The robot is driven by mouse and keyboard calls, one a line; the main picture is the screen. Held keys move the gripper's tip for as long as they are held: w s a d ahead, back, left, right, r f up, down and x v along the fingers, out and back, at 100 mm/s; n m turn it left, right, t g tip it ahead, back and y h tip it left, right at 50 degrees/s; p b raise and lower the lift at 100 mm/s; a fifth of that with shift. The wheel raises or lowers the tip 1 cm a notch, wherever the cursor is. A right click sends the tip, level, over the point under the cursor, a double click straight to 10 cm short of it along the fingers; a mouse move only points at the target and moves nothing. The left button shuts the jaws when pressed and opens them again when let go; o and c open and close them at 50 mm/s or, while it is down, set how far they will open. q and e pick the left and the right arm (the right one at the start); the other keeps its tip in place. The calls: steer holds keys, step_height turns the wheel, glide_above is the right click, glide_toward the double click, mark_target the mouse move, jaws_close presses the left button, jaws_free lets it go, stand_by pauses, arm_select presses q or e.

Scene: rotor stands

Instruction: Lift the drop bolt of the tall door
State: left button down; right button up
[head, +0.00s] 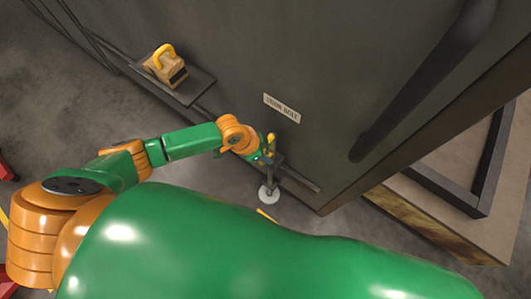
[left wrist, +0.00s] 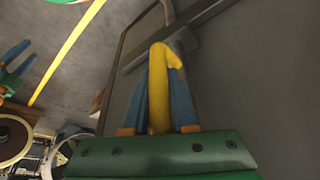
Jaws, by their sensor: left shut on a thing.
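The tall door (head: 225,60) is a dark grey panel with a small plate reading DROP BOLT (head: 282,107). The drop bolt (head: 270,178) is a grey upright rod low on the door, its foot at a pale round floor plate (head: 270,196). Its yellow handle (left wrist: 159,85) fills the space between the blue fingers of my left gripper (left wrist: 160,80), which is shut on it. In the head view my left gripper (head: 266,152) partly hides the bolt. Whether the rod's foot is in the plate is unclear. At the wrist view's left edge, my right gripper (left wrist: 27,52) shows with its blue fingers apart, empty.
A thick black bar handle (head: 425,75) stands out at right. A wooden platform (head: 440,210) with a dark frame lies beyond the door's edge. Grey floor is open at left.

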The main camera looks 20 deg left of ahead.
stand_by(0.9)
arm_select(q)
step_height(320, 180, up, 7)
steer(key=p, duration=0.7)
steer(key=shift+r+p, duration=0.1)
steer(key=shift+p, duration=0.3)
steer(key=shift+f+b, duration=0.25)
steer(key=shift+b, duration=0.05)
steer(key=c, duration=0.7)
jaws_free()
steer(key=p+v, duration=0.1)
steer(key=v, duration=0.6)
